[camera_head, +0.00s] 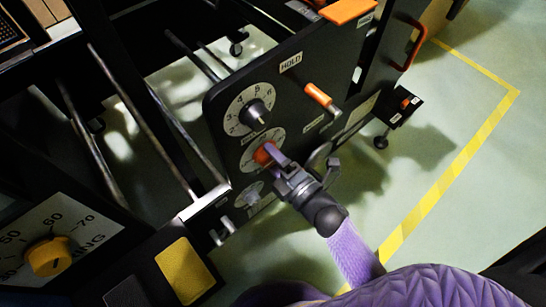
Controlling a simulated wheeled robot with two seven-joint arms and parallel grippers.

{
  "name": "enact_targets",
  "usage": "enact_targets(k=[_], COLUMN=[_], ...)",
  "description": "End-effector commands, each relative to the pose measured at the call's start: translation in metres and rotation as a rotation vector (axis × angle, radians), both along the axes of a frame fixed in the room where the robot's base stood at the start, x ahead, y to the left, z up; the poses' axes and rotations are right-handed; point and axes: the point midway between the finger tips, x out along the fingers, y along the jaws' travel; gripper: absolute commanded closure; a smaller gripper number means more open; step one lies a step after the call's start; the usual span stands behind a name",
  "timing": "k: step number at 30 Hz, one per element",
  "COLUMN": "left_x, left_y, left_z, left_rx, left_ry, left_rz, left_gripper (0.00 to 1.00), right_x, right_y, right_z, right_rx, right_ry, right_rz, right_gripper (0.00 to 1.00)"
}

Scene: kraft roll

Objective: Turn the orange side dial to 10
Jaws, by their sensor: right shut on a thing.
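The orange side dial (261,154) sits on a white round scale (248,160) on the dark side panel (222,122) of the machine. My right gripper (270,155) is shut on the dial, and its purple arm comes up from the bottom right. The fingers cover part of the dial and scale, so the setting cannot be read. My left gripper is not in view.
A black dial (257,112) sits above, and a small grey knob (251,197) below. An orange-tipped lever (318,95) stands out under a HOLD label (290,62). A yellow dial (48,257) is at lower left. Open floor lies right, with a yellow line (437,188).

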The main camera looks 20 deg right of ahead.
Motion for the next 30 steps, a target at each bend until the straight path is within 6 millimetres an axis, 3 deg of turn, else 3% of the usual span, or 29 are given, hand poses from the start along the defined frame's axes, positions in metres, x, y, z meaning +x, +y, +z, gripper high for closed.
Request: enact_targets(k=[16, 17, 20, 27, 30], left_x=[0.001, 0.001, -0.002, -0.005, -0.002], left_y=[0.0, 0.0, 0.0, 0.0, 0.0], left_z=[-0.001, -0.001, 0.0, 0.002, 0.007], left_rx=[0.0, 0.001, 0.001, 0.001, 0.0], left_ry=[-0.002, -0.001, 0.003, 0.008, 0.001], left_rz=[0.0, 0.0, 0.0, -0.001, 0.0], left_gripper=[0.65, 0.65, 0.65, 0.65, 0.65], right_x=[0.0, 0.0, 0.0, -0.002, -0.015], right_y=[0.0, 0.0, 0.0, -0.001, -0.005], right_z=[-0.001, -0.001, 0.0, 0.0, 0.002], right_rx=[-0.022, -0.022, -0.022, -0.022, -0.022], right_ry=[-0.006, -0.006, -0.006, -0.007, -0.005], right_rz=[0.0, 0.0, 0.0, 0.0, -0.001], right_gripper=[0.83, 0.22, 0.01, 0.0, 0.0])
